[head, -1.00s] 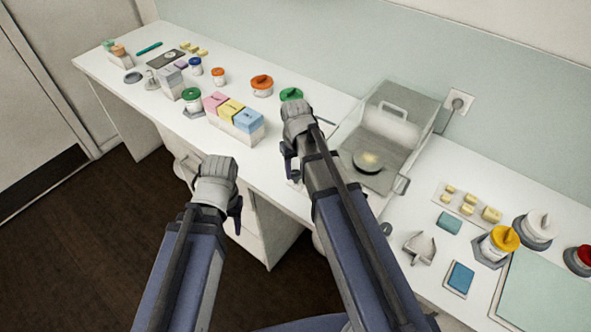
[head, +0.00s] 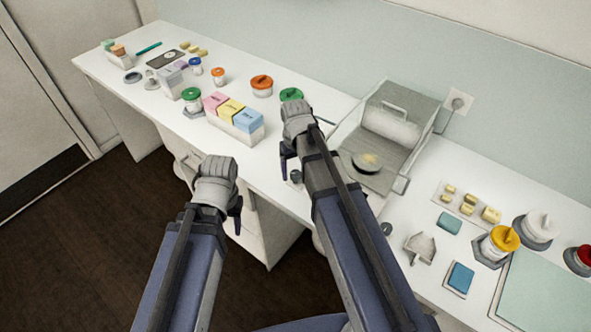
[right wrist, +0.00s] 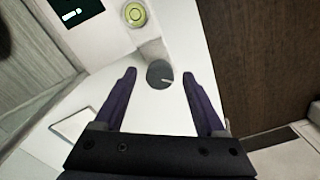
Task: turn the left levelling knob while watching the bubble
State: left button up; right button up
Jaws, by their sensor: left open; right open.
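The left levelling knob (right wrist: 160,74) is a dark grey disc with a pale pointer mark, at the balance's corner. In the right wrist view my right gripper (right wrist: 159,82) is open, one finger on each side of the knob, with gaps showing. The bubble level (right wrist: 135,14) is a round yellow-green vial beyond the knob; its bubble is too small to read. In the head view the balance (head: 350,188) stands beside my right gripper (head: 288,158), and the knob (head: 296,176) shows just beside the finger. My left gripper (head: 237,216) is open and empty, off the bench's front edge.
A dark display (right wrist: 75,9) is near the bubble level. A glass-like hood (head: 398,105) stands over the balance pan (head: 367,162). A rack of pink, yellow and blue boxes (head: 236,120) and a green-lidded jar (head: 291,95) are nearby. Open floor lies in front of the bench.

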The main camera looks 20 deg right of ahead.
aim_at(295, 173)
notch_tip(295, 173, up, 8)
jog(key=p, duration=0.8)
jog(key=shift+f, duration=0.1)
jog(key=shift+a+f, duration=0.1)
jog(key=s+a+f+n+b, duration=0.1)
jog(key=s+a+f+b, duration=0.2)
jog(key=s+a, duration=0.2)
jog(key=s+a+f+n+h+b, duration=0.1)
jog(key=s+a+f+b, duration=0.2)
jog(key=s, duration=0.6)
jog(key=shift+a+b, duration=0.35)
jog(key=shift+a, duration=0.5)
